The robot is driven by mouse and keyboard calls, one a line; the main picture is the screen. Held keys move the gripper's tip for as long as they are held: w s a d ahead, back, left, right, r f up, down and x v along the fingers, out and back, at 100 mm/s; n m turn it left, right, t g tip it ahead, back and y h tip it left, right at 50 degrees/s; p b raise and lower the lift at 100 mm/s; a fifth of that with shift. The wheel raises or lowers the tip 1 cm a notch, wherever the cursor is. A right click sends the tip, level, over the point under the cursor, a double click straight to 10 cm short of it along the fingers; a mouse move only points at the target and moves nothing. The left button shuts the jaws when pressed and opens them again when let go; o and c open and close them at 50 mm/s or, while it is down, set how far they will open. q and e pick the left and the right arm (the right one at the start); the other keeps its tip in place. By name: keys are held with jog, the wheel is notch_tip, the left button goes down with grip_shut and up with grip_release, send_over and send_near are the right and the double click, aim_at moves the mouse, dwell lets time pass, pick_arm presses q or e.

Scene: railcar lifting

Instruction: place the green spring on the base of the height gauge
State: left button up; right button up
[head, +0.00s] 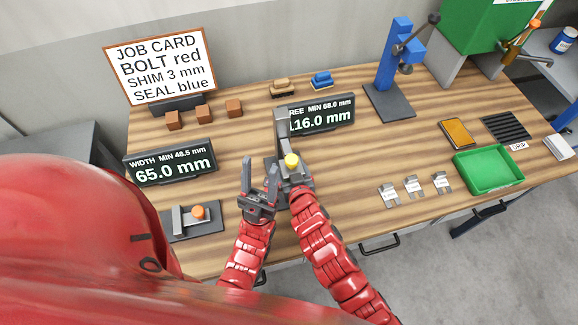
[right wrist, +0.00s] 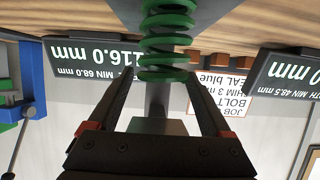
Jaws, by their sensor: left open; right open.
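The height gauge (head: 282,122) stands in front of the FREE readout, with a grey upright column and a dark base. In the right wrist view, which is upside down, the green spring (right wrist: 166,42) stands upright against the grey base plate (right wrist: 205,12). My right gripper (right wrist: 160,95) is open, with a finger on each side of the spring and visible gaps between. In the head view my right gripper (head: 296,182) is at the gauge, and the spring cannot be made out there. My left gripper (head: 260,172) is open and empty, left of the gauge.
The FREE readout (head: 325,115) shows 116.0 mm. A width gauge (head: 182,220) with an orange piece and its readout (head: 170,165) are at left. Shims (head: 413,185), a green tray (head: 488,170) and a blue press (head: 393,60) are at right. The bench between is mostly clear.

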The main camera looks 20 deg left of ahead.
jog(key=b+v, duration=0.1)
jog(key=v, duration=1.1)
jog(key=shift+b, duration=0.3)
